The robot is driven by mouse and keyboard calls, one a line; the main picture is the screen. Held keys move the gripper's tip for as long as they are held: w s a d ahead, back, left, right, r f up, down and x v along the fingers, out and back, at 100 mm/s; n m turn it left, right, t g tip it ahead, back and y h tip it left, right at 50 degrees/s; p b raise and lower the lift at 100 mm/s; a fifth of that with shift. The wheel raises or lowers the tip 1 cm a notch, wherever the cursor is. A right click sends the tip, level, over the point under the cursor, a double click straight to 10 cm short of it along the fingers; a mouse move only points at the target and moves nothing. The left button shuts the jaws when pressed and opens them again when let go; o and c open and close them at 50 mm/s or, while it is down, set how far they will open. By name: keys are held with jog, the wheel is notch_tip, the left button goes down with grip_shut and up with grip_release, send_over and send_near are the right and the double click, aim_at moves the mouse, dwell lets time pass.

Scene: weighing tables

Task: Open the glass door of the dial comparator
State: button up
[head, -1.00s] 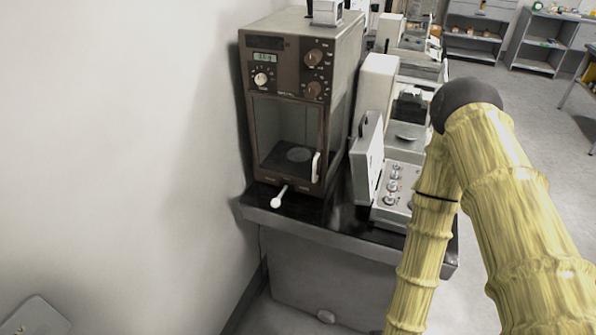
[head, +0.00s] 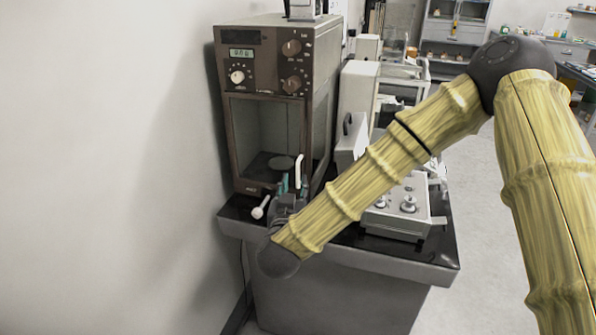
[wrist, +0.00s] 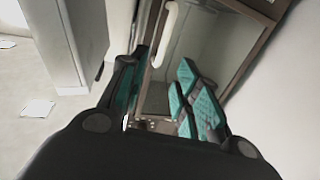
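The dial comparator (head: 262,100) is a tall brown case with dials and a lit display on top and a glass door (head: 262,135) below. The door looks shut, with a white upright handle (head: 299,170) at its lower right. My gripper (head: 292,184), with teal finger pads, is in front of the handle's lower part. In the wrist view, the gripper (wrist: 163,60) is open, its pads apart. The white handle (wrist: 171,20) lines up with the gap, nearer the left finger. I cannot tell whether it lies between the pads or just beyond them. No contact is clear.
A white knobbed lever (head: 260,208) sticks out at the case's lower front. A grey box with metal weights (head: 400,212) stands right on the dark table (head: 232,212). A plain wall (head: 100,150) is close on the left. Open floor lies right.

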aim_at(298, 170)
jog(key=w, duration=0.6)
jog(key=w+d+p, duration=0.1)
jog(key=w, duration=0.2)
jog(key=shift+d, duration=0.1)
grip_shut()
